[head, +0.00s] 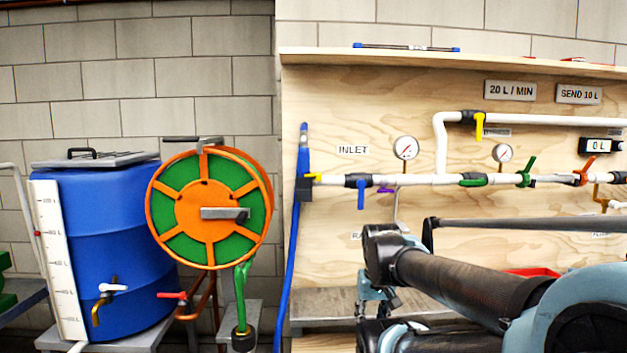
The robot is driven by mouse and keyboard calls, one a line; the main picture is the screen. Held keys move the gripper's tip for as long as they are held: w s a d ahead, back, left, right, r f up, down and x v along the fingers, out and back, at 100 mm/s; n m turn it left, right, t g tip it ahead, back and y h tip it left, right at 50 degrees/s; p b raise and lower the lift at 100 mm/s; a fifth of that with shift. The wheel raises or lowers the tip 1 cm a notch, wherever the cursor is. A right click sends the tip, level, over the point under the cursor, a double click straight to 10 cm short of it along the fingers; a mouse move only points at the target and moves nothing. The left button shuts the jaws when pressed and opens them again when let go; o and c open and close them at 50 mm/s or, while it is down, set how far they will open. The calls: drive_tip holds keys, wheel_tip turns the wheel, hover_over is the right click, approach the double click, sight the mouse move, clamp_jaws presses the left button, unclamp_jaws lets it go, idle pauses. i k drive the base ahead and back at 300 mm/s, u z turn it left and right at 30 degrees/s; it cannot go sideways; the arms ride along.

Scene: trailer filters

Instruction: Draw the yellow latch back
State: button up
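A small yellow piece (314,177) sits at the left end of the white pipe, beside the blue hose end (304,160) under the INLET label. It looks like the yellow latch, but it is too small to tell its position. A larger yellow handle (479,126) hangs down from a valve on the upper white pipe. My arm reaches in from the lower right, with its end below and right of the inlet. My gripper (372,298) seems to be partly hidden behind my arm; its fingers cannot be made out. Nothing is seen touching either yellow part.
A plywood panel (335,100) carries gauges and several coloured valve handles. A grey bench (330,302) runs below it. At left stand an orange and green hose reel (178,207) and a blue tank (110,235). The space in front of the inlet looks clear.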

sight(317, 175)
drive_tip(key=k, duration=0.5)
drive_tip(key=z, duration=0.55)
drive_tip(key=k, duration=1.45)
drive_tip(key=u, duration=0.55)
drive_tip(key=i, duration=1)
